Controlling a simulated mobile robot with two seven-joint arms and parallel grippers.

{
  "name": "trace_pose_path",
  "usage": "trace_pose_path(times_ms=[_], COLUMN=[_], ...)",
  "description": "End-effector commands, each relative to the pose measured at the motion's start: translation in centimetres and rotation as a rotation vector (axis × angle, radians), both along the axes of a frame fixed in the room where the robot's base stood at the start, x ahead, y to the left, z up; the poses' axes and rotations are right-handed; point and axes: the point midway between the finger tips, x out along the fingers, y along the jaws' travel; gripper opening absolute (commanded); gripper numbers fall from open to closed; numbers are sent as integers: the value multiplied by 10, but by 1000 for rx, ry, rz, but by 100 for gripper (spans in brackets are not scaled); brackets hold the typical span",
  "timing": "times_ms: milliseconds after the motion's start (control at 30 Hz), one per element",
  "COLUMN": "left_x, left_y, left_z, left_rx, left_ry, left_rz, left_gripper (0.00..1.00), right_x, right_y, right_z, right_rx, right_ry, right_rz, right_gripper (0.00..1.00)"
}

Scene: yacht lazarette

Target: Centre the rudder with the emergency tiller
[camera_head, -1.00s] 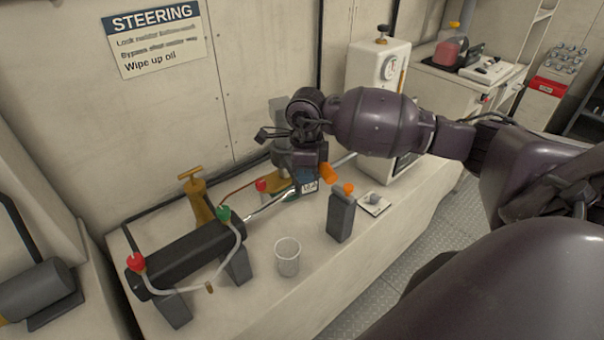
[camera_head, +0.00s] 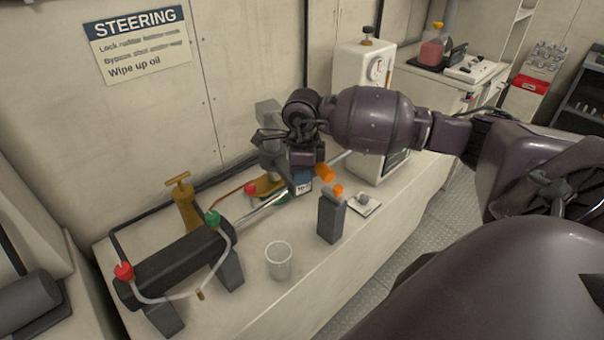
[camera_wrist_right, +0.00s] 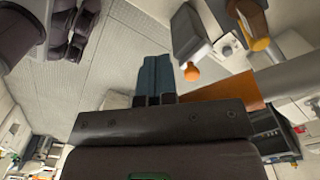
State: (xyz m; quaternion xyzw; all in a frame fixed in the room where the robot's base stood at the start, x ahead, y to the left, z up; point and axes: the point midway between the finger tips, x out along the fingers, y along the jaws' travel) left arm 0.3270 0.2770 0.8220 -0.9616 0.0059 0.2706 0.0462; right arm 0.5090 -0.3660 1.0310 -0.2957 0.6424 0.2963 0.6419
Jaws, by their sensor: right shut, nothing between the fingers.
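My right gripper (camera_head: 301,182) is low over the bench at the rod end of the steering cylinder. Its blue fingers (camera_wrist_right: 157,75) are shut with nothing between them in the right wrist view. An orange cylindrical piece (camera_head: 325,172) shows just right of the gripper; I cannot tell whether they touch. The black steering cylinder (camera_head: 178,258) has a bright rod (camera_head: 263,210) running toward the gripper. It has a red-capped hose (camera_head: 124,271) and a green-capped hose fitting (camera_head: 212,218). My gripper and wrist hide the linkage behind them. I cannot make out the tiller clearly. My left gripper is out of view.
A clear cup (camera_head: 279,262) and a grey block with an orange knob (camera_head: 332,220) stand at the bench front. A brass fitting (camera_head: 184,206) stands behind the cylinder. A white cabinet (camera_head: 355,75) stands right of the gripper.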

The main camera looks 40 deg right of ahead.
Motion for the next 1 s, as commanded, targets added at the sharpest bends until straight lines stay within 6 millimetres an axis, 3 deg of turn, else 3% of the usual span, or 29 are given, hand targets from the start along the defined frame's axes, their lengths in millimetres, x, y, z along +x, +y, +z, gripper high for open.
trace_pose_path(times_ms=[1000], left_x=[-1], left_y=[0], left_z=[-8], left_rx=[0], left_ry=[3], left_rz=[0], left_gripper=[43], right_x=[-7], right_y=[-30], right_z=[0], right_rx=[-2], right_ry=[1], right_rz=[-2], right_gripper=[0])
